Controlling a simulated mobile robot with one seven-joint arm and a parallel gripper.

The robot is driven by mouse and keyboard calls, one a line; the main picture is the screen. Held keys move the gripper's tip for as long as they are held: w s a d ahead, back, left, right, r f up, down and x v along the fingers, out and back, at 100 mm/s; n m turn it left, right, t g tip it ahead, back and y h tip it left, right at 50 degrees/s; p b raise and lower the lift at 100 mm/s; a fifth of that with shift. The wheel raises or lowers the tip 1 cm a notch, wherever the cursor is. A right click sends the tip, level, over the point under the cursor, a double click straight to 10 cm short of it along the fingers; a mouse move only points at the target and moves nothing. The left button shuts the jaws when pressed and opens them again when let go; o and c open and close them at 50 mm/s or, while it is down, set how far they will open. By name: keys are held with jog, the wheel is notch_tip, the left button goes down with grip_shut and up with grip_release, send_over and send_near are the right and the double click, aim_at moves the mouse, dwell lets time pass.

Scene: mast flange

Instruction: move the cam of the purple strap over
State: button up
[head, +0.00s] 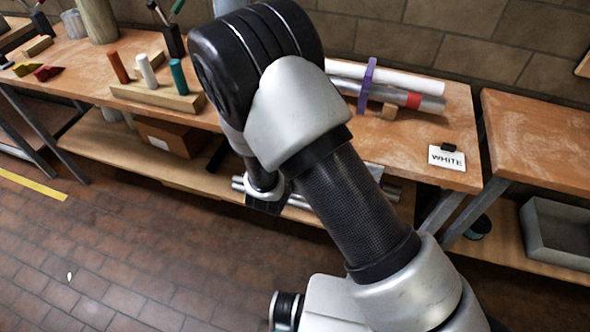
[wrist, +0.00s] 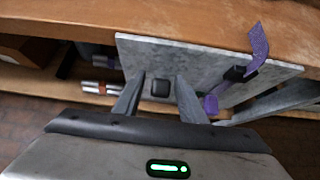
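In the wrist view a purple strap (wrist: 258,45) runs over the upper edge of a grey plate (wrist: 215,62). A black buckle or cam piece (wrist: 238,76) sits on the strap, and a purple end (wrist: 211,103) shows lower down. My gripper (wrist: 159,77) is open, its two fingers apart, left of the strap. A small black block (wrist: 160,88) on the plate shows between the fingers; I cannot tell contact. In the head view a purple band (head: 367,85) is around tubes on the bench. My arm hides most of the plate there.
The bench (head: 455,120) carries a white and a silver tube (head: 345,87) and a sign reading WHITE (head: 447,158). A peg block (head: 160,97) stands at left. A lower shelf (head: 130,155) holds a box (head: 170,140). A grey bin (head: 555,235) is at right.

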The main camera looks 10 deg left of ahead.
jog(key=p+v, duration=0.1)
jog(key=v, duration=1.6)
jog(key=shift+s+r+p, duration=0.15)
jog(key=shift+r+p, duration=0.05)
jog(key=shift+p, duration=0.15)
jog(key=shift+f, duration=0.4)
jog(key=c, duration=0.5)
jog(key=f+t+h+b, duration=0.1)
jog(key=f+b, duration=0.1)
jog(key=f, duration=0.2)
jog(key=f+t+b, duration=0.2)
jog(key=f+b, duration=0.1)
jog(key=f+m+t+h+b, duration=0.1)
jog(key=f+b, duration=0.2)
jog(key=f, duration=0.1)
jog(key=shift+w+f+t+h, duration=0.3)
jog(key=shift+w, duration=0.1)
grip_shut()
jog(key=s+f+t+y+b, duration=0.1)
jog(key=s+f+t+b, duration=0.3)
jog(key=f+t+b, duration=0.15)
jog(key=w+r+n+t+b, duration=0.1)
jog(key=w+r, duration=0.3)
jog(key=w, duration=0.8)
jog(key=shift+w+d+r+t+y, duration=0.15)
jog(key=shift+w+r+t+y, duration=0.05)
jog(key=shift+r+t+y, duration=0.25)
